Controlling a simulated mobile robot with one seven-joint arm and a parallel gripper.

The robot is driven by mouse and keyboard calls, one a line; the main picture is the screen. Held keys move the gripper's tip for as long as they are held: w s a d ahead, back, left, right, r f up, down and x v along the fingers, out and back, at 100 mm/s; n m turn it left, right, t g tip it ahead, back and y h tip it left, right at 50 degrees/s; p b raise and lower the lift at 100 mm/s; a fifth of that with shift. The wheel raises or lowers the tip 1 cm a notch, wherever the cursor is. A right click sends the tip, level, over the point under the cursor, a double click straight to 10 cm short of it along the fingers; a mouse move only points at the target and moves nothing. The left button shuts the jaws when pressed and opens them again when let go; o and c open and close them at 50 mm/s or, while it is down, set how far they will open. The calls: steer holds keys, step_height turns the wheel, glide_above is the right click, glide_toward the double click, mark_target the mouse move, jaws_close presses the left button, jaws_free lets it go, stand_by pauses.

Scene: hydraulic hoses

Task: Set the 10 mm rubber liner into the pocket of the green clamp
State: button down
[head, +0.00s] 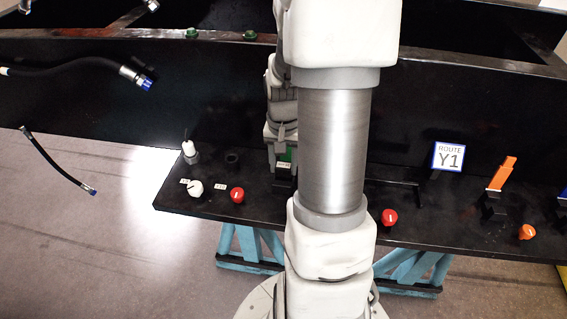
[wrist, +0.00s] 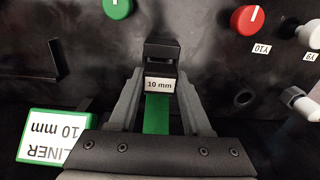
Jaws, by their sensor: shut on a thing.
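My gripper (wrist: 160,76) is shut on the small black liner with a white "10 mm" label (wrist: 159,85) in the wrist view. The green clamp shows there as a green strip (wrist: 157,116) between my fingers and a black base (wrist: 161,50) just beyond the fingertips. The liner is at the clamp, close against the base. I cannot tell whether it sits in the pocket, which is hidden. In the head view the clamp's black base (head: 284,188) and a bit of its green part (head: 288,153) show beneath my gripper, left of my arm.
A green "LINER 10 mm" sign (wrist: 50,137) stands beside my gripper in the wrist view. A red knob (head: 237,195), a white knob (head: 195,188), and a white-topped fitting (head: 189,150) are left of the clamp. An orange clamp (head: 502,173) stands right, near the Y1 sign (head: 448,157).

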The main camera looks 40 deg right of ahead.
steer(key=shift+f+b, duration=1.15)
steer(key=shift+f, duration=0.3)
steer(key=shift+c, duration=1.3)
jaws_free()
steer(key=shift+r, duration=0.1)
step_height(320, 180, up, 18)
steer(key=shift+f+p, duration=0.25)
steer(key=shift+p, duration=0.1)
